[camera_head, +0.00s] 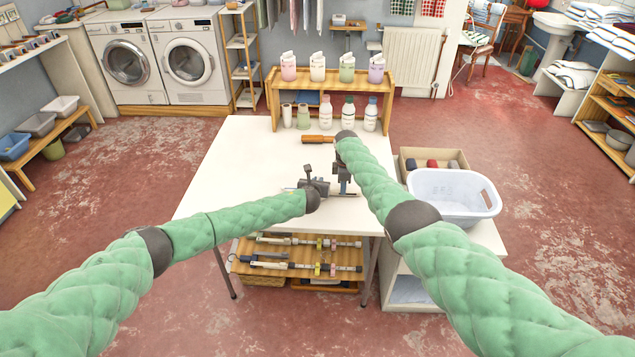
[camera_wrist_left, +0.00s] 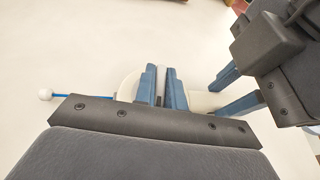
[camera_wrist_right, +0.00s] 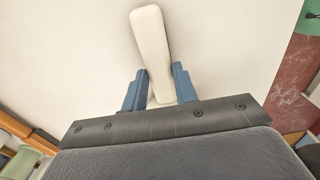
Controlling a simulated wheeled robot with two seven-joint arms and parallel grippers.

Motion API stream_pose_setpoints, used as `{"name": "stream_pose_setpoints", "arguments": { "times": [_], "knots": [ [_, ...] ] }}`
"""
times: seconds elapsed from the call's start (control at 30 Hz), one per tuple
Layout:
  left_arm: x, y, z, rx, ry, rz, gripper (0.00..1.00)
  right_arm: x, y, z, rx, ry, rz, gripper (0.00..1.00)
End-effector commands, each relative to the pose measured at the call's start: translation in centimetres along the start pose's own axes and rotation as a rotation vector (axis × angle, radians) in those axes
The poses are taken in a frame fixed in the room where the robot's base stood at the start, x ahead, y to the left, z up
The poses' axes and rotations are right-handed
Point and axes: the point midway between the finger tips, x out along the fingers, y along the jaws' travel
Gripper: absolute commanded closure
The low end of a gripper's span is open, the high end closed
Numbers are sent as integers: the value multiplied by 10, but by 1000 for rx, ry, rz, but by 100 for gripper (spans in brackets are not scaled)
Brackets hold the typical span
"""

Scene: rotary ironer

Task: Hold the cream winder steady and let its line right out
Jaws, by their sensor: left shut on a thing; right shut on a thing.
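The cream winder (camera_wrist_left: 130,88) is above the white table between my two grippers; its round part shows behind the left fingers in the left wrist view. My left gripper (camera_head: 317,186) is shut on this round part, its fingertips (camera_wrist_left: 163,70) close together. A short blue line (camera_wrist_left: 70,96) with a white bead (camera_wrist_left: 45,94) sticks out to the left. My right gripper (camera_head: 343,179) is shut on the winder's long cream handle (camera_wrist_right: 150,40), which passes between its fingers (camera_wrist_right: 156,80). In the head view the grippers mostly hide the winder.
The white table (camera_head: 240,170) is largely clear around the grippers. A brown-handled tool (camera_head: 318,139) lies behind them. A wooden shelf with bottles (camera_head: 330,83) stands at the back edge. A white basket (camera_head: 452,193) and a box with rolls (camera_head: 432,156) are at the right.

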Motion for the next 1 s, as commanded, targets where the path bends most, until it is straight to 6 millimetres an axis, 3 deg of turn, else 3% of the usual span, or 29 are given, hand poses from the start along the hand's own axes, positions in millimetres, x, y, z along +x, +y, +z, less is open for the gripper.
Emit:
{"name": "stream_pose_setpoints", "arguments": {
  "times": [0.23,0.6,0.63,0.7,1.0],
  "knots": [
    [0,0,-1,-50,1,119,100,0,0,0,-1,0,-1,99],
    [0,1,-1,-56,1,134,100,0,0,0,0,0,-1,99],
    [0,1,-1,-56,1,134,83,0,0,0,0,0,0,99],
    [0,1,0,-56,1,134,69,0,0,0,0,0,0,99],
    [-1,0,0,-55,1,133,66,0,0,0,0,0,0,99]
  ]
}}
